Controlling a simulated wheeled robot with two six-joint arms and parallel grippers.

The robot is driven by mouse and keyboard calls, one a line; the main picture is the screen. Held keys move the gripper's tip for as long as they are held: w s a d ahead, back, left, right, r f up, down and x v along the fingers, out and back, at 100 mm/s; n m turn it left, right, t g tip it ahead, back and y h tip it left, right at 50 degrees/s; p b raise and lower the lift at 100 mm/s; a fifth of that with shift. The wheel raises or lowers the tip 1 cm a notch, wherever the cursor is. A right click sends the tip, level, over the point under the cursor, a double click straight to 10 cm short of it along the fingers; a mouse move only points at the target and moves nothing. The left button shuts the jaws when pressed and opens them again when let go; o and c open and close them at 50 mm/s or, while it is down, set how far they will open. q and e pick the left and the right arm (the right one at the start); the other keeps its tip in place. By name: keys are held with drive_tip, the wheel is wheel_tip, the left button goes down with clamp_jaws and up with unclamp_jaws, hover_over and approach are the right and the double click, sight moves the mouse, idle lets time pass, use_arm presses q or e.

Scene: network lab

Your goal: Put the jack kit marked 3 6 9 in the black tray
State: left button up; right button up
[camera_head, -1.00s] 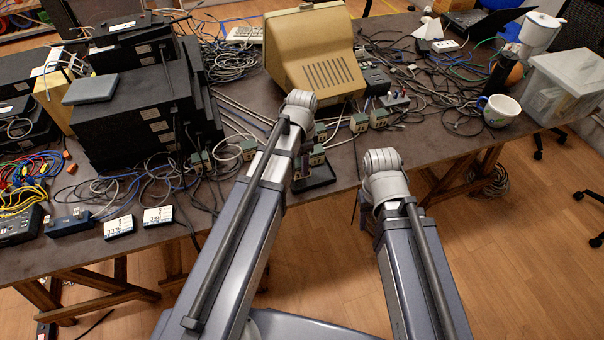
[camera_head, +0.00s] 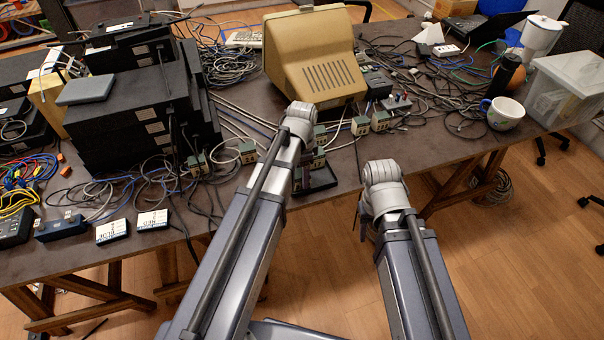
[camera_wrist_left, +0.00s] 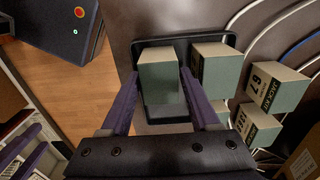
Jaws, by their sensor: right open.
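In the left wrist view my left gripper (camera_wrist_left: 160,82) has its two purple fingers against both sides of a green-grey jack kit (camera_wrist_left: 158,72). This kit is over or in the black tray (camera_wrist_left: 150,121); its label is not readable. A second kit (camera_wrist_left: 214,66) stands at the tray's right side, its label mostly hidden. In the head view the tray (camera_head: 318,186) shows partly behind my left arm.
A black equipment stack (camera_head: 130,115) is at left. A mug (camera_head: 503,114) and clear bin (camera_head: 568,88) are at right. The table's front edge is close to the tray.

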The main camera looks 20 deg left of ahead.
use_arm(q)
drive_tip(key=shift+r, duration=0.1)
wheel_tip(320, 180, up, 12)
drive_tip(key=p, duration=1.2)
drive_tip(key=s+d+n+y, duration=0.1)
drive_tip(key=s+d+n, duration=0.6)
drive_tip(key=s+d, duration=0.3)
drive_tip(key=s, duration=0.4)
drive_tip(key=shift+s+d+r, duration=0.15)
drive_tip(key=shift+d, duration=0.1)
